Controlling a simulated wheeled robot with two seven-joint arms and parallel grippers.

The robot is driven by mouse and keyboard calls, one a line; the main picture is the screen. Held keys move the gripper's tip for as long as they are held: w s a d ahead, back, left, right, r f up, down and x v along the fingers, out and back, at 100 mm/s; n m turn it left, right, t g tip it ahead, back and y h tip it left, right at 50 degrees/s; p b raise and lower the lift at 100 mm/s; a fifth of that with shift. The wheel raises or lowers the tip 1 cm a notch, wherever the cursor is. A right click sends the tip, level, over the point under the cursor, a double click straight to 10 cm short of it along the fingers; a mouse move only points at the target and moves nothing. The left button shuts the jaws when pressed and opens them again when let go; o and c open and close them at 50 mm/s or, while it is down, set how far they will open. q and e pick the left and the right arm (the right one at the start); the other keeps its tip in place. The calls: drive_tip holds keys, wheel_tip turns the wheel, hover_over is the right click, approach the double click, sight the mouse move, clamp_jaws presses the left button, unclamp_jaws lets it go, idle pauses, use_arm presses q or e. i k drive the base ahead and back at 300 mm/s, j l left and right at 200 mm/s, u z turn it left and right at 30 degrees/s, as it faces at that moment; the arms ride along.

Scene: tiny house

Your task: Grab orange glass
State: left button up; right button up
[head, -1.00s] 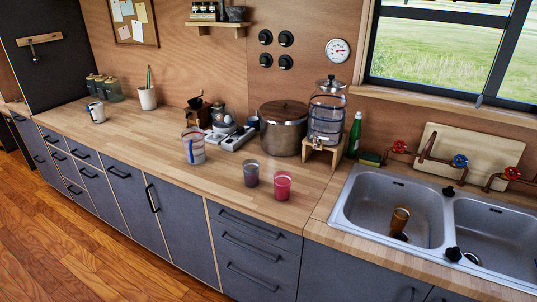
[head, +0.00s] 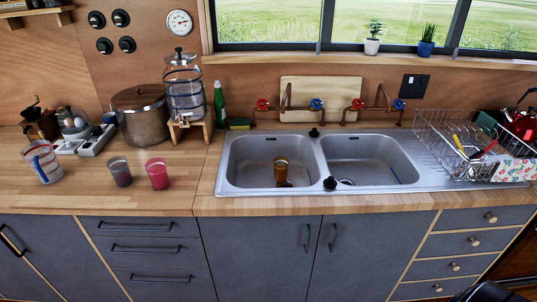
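The orange glass (head: 281,171) stands upright in the left basin of the metal double sink (head: 222,178) in the head view. It is amber and see-through, beside the basin's drain. Neither gripper shows clearly. A dark shape at the bottom right corner may be part of my own arm, but I cannot tell.
A grey glass (head: 120,172) and a pink glass (head: 157,174) stand on the counter (head: 185,197) left of the sink. A drink dispenser (head: 185,90), a pot (head: 140,115) and a green bottle (head: 219,106) stand behind them. A dish rack (head: 452,158) is on the right. Taps line the sink's back.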

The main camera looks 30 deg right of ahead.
sight(281, 163)
drive_tip(key=i+j+z, duration=0.15)
drive_tip(key=i+z, duration=0.15)
drive_tip(key=i, duration=0.15)
drive_tip(key=i+j+z, duration=0.35)
drive_tip(key=i+l, duration=0.05)
drive_tip(key=i, duration=0.05)
